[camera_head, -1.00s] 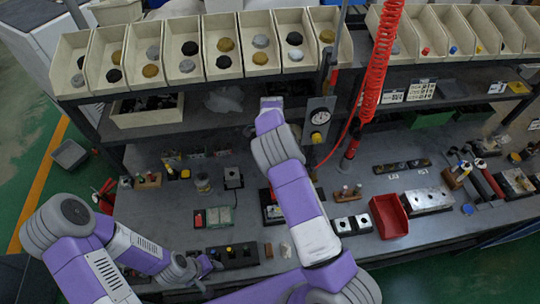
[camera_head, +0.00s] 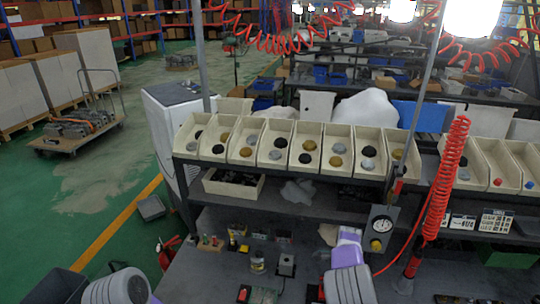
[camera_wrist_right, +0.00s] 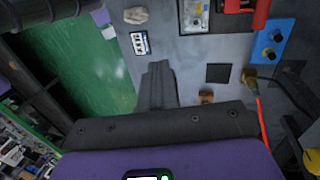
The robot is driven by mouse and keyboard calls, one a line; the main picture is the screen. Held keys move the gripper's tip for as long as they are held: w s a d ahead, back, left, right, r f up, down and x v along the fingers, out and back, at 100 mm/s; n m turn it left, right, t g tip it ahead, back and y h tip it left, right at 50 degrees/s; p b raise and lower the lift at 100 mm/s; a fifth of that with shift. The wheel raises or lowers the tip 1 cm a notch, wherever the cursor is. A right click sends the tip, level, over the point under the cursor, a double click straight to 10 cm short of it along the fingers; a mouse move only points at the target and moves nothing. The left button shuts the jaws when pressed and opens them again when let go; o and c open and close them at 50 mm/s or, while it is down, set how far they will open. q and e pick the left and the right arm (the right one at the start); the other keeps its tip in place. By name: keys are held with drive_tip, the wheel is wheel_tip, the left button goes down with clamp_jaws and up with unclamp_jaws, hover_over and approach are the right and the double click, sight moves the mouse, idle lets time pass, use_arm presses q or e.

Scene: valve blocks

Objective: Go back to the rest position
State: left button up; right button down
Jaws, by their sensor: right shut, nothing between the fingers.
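In the right wrist view my right gripper (camera_wrist_right: 157,82) is shut, its dark fingers together with nothing between them. It points across the grey worktop (camera_wrist_right: 190,75) near the table's edge. A white label (camera_wrist_right: 140,43), a dark square (camera_wrist_right: 218,73) and a small brown piece (camera_wrist_right: 206,97) lie around the fingers, apart from them as far as I can tell. In the head view my right arm (camera_head: 348,285) rises over the bench at the bottom; its fingers cannot be made out there. Only a rounded part of my left arm shows at the bottom left, and my left gripper is out of view.
A row of cream bins (camera_head: 280,146) with round parts stands on the shelf. A pressure gauge (camera_head: 381,226) and a coiled red hose (camera_head: 441,185) hang at the right. A blue block (camera_wrist_right: 272,42) is on the worktop. Green floor (camera_head: 75,210) lies open at the left.

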drive_tip(key=s+f+n, duration=0.2)
drive_tip(key=s+f, duration=0.2)
drive_tip(key=s, duration=0.1)
drive_tip(key=s+a+f+n, duration=0.1)
drive_tip(key=s+f+n, duration=0.2)
drive_tip(key=s+f, duration=0.2)
drive_tip(key=s+f+n+y, duration=0.1)
drive_tip(key=s+f+n, duration=0.1)
drive_tip(key=s+f, duration=0.3)
drive_tip(key=shift+s+a+f+n+t, duration=0.2)
drive_tip(key=shift+a+f+n+t, duration=0.1)
drive_tip(key=shift+n, duration=0.1)
drive_tip(key=s+a+r+n+t+y, duration=0.3)
drive_tip(key=s+a+r+n, duration=0.1)
drive_tip(key=s+a+n, duration=0.7)
use_arm(q)
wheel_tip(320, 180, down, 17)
drive_tip(key=b, duration=1.7)
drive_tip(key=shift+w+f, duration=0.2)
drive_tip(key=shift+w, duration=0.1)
use_arm(e)
wheel_tip(320, 180, down, 18)
drive_tip(key=m, duration=0.1)
drive_tip(key=shift+s+a+f, duration=0.2)
drive_tip(key=shift+s+a, duration=0.15)
drive_tip(key=shift+s, duration=0.05)
